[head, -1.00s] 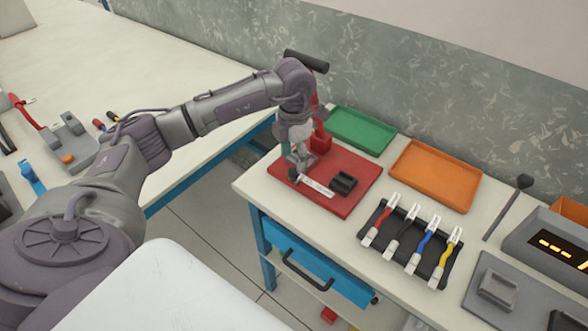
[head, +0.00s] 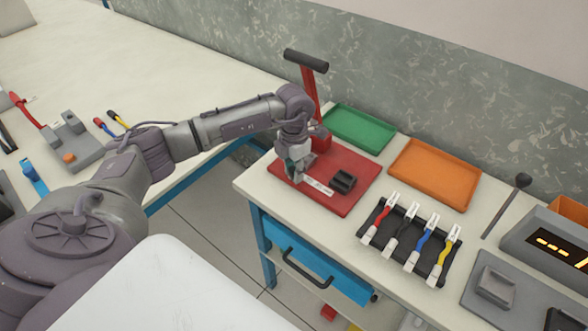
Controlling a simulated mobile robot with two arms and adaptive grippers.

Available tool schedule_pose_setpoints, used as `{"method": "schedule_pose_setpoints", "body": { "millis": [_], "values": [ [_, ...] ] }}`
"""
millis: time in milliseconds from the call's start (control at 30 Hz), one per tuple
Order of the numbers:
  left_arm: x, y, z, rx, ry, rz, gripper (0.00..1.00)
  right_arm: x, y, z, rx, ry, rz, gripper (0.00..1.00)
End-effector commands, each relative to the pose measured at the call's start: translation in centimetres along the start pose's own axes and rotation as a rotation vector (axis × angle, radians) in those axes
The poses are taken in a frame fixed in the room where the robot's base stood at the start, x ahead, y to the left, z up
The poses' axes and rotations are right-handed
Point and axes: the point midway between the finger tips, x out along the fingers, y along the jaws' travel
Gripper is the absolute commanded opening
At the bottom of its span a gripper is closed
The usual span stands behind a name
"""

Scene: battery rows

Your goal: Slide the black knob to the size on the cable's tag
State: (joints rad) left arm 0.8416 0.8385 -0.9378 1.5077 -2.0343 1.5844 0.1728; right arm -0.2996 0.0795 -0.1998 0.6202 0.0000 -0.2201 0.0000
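A red press (head: 345,206) with an upright red lever and dark handle (head: 306,61) stands on the right-hand table. A white marked strip (head: 319,187) lies on its base, beside a black block (head: 343,181). The strip's marks are too small to read. My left gripper (head: 296,174) points down at the strip's left end. Its fingers are small and partly hidden, so I cannot tell if they are open or shut. I cannot make out the black knob; the gripper covers that end. Several cables with white tags (head: 433,221) lie in a black rack (head: 441,274); the tags are unreadable.
A green tray (head: 360,128) and an orange tray (head: 435,174) stand behind the press and rack. A grey device with a lit display (head: 557,246) is at the right. The press's tall lever rises just behind my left wrist. A blue drawer (head: 318,262) is below.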

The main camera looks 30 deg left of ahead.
Motion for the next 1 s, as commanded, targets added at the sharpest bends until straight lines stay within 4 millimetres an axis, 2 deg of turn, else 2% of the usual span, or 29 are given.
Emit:
{"method": "schedule_pose_setpoints", "body": {
  "millis": [333, 567, 833, 867, 1000],
  "values": [
    [0.0, -0.1, 0.1, 0.000, -0.001, 0.000, 0.00, 0.0, 0.0, 0.0, 0.000, 0.000, 0.000, 0.40],
    [-0.1, -2.8, 0.8, 0.003, -0.003, -0.001, 0.00, 0.2, 0.0, 0.1, 0.000, 0.000, 0.000, 0.40],
    [-0.1, -2.9, 0.8, 0.000, -0.002, 0.000, 0.00, 0.1, 0.0, 0.1, 0.000, -0.001, 0.000, 0.40],
    [-0.1, -2.9, 0.8, 0.000, -0.002, 0.000, 0.34, 0.1, 0.0, 0.1, 0.000, -0.001, 0.000, 0.40],
    [-0.1, -2.9, 0.8, 0.000, -0.001, 0.000, 0.55, 0.1, 0.0, 0.1, 0.000, -0.001, 0.000, 0.40]
  ]
}}
